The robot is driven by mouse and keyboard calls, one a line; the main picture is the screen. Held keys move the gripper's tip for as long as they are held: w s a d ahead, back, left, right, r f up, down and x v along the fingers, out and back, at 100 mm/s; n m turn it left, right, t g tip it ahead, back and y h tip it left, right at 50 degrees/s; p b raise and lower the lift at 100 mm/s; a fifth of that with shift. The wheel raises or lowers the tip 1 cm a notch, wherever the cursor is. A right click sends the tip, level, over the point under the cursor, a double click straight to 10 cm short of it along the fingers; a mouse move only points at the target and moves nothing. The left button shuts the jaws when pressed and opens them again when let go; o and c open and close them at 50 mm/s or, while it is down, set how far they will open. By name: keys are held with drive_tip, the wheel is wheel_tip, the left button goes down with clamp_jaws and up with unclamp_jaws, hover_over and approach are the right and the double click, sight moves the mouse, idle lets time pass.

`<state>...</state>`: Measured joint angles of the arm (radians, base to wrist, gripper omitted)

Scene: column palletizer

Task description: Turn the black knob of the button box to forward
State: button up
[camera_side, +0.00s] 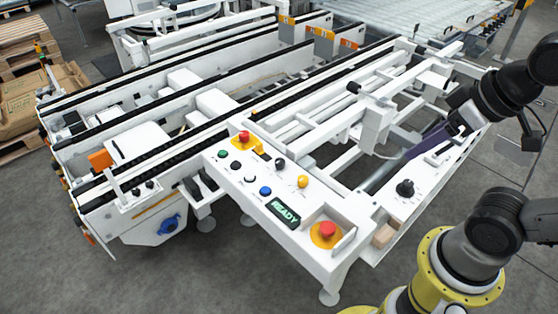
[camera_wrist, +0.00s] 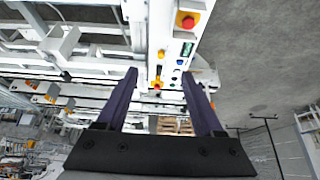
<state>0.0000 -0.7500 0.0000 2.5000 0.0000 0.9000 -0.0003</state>
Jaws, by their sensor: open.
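The white button box (camera_side: 298,240) stands in the middle of the side view, with buttons and knobs on its sloped top. A small black knob (camera_side: 280,164) sits on it, left of a yellow knob (camera_side: 303,182); its pointer setting is too small to read. A larger black knob (camera_side: 405,188) sits on a separate white panel at the right. My gripper (camera_side: 411,153) is to the right of the box, apart from its knobs, with its purple fingers pointing left. The wrist view shows the gripper (camera_wrist: 159,73) open and empty, fingers spread wide, the box beyond the tips.
A red emergency stop (camera_side: 327,229) stands on the box's near end, beside a lit READY display (camera_side: 284,213). Another red stop (camera_side: 244,137) is at its far end. White conveyor rails (camera_side: 330,110) lie behind. Open floor is in front.

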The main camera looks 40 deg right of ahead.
drive_tip(key=w+r+n, duration=0.6)
drive_tip(key=w+r, duration=0.1)
drive_tip(key=w, duration=0.1)
drive_tip(key=n+g, duration=0.6)
hover_over(280, 161)
wheel_tip(280, 161, down, 22)
wheel_tip(280, 161, down, 14)
drive_tip(key=shift+d+r, duration=0.1)
drive_tip(key=shift+r, duration=0.1)
